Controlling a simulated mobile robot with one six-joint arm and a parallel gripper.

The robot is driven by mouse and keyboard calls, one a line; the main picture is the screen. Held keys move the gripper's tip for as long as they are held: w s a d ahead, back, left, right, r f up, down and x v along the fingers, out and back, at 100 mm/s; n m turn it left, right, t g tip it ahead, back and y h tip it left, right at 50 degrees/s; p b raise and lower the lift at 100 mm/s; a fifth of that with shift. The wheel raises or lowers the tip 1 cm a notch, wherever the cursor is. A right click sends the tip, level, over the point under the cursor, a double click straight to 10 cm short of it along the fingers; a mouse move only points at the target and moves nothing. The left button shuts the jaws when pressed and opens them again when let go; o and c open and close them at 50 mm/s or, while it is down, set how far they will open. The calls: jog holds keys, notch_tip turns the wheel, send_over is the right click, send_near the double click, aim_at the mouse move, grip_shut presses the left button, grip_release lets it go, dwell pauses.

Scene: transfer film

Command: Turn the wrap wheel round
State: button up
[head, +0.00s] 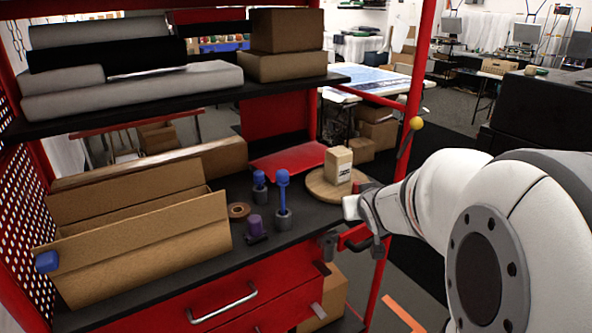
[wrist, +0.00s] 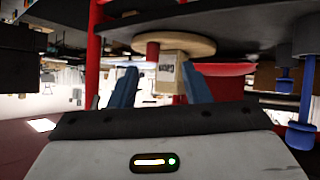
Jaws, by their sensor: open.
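The wrap wheel is a round wooden disc (head: 318,190) on the right part of the dark bench top. A tan box (head: 338,165) with a printed label stands on it. In the wrist view, which looks upside down, the wheel (wrist: 195,43) and the box (wrist: 170,72) lie ahead of my gripper. A short red peg (wrist: 152,51) shows at the wheel's edge. My gripper (wrist: 160,82) is open, its two blue fingers apart with the box and peg seen beyond the gap. I cannot tell whether a finger touches anything. In the head view my gripper is at the bench's right front edge, its fingertips unclear.
Blue-handled tools (head: 283,190) in grey holders, a purple piece (head: 256,229) and a brown ring (head: 239,210) stand left of the wheel. An open cardboard box (head: 140,250) fills the left of the bench. A red post (head: 412,90) rises near my arm.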

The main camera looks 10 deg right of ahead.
aim_at(356, 185)
jog(key=w+d+f+n+t+y+b, duration=0.3)
jog(key=w+d+f+t+y+b, duration=0.2)
jog(key=w+d+t+y+b, duration=0.15)
jog(key=shift+h, duration=0.35)
jog(key=w, duration=0.2)
jog(key=w+a, duration=0.1)
jog(key=w, duration=0.4)
jog(key=shift+w+a+r, duration=0.15)
jog(key=shift+a, duration=0.25)
grip_shut()
